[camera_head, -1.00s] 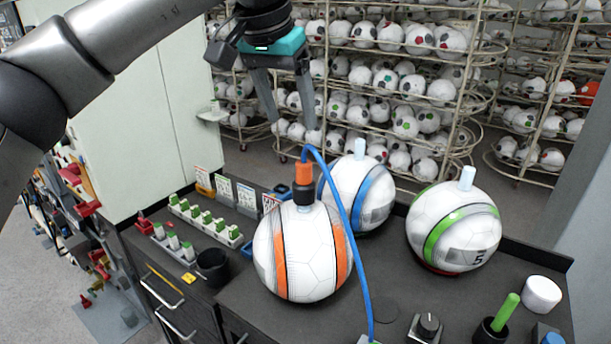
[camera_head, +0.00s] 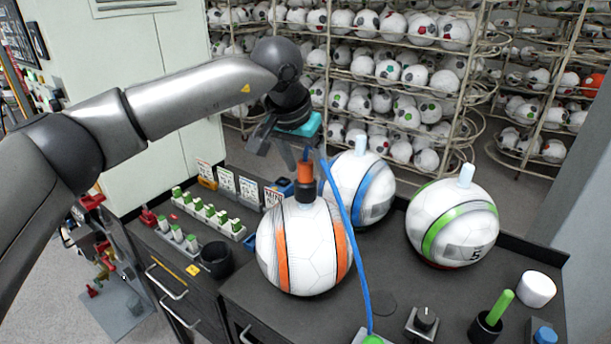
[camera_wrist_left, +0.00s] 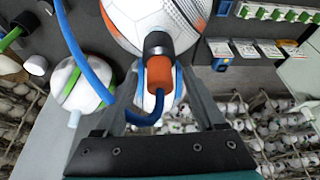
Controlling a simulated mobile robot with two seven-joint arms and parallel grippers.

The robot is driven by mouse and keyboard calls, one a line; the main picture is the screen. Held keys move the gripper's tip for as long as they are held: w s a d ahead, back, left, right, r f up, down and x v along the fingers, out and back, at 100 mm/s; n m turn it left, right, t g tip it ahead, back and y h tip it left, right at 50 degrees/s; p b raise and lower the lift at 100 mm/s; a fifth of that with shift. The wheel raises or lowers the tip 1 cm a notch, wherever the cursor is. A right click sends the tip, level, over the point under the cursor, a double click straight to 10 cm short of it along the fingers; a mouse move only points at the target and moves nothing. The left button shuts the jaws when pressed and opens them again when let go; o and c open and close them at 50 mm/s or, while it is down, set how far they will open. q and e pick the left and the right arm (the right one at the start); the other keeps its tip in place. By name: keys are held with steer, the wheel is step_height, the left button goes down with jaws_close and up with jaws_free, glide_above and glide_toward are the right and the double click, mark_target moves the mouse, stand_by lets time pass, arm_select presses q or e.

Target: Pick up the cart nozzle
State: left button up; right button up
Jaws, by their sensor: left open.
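The cart nozzle (camera_head: 305,178) has an orange grip and a black lower collar. It stands upright on top of the white ball with orange stripes (camera_head: 302,250), and a blue hose (camera_head: 352,240) loops from its top. My left gripper (camera_head: 298,160) is open at the nozzle's height, just behind and beside it. In the left wrist view the orange nozzle grip (camera_wrist_left: 160,76) lies between the two spread fingers (camera_wrist_left: 160,85), with a gap on each side. No grip on it shows. My right gripper is not in view.
A blue-striped ball (camera_head: 362,190) stands close to the right of the nozzle, and a green-striped ball (camera_head: 452,225) further right. A control knob (camera_head: 425,320), a green-handled tool (camera_head: 500,308) and a black cup (camera_head: 215,260) stand on the dark bench. Ball racks (camera_head: 400,70) fill the back.

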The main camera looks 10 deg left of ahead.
arm_select(q)
steer(key=shift+c, duration=0.2)
jaws_close()
stand_by(0.3)
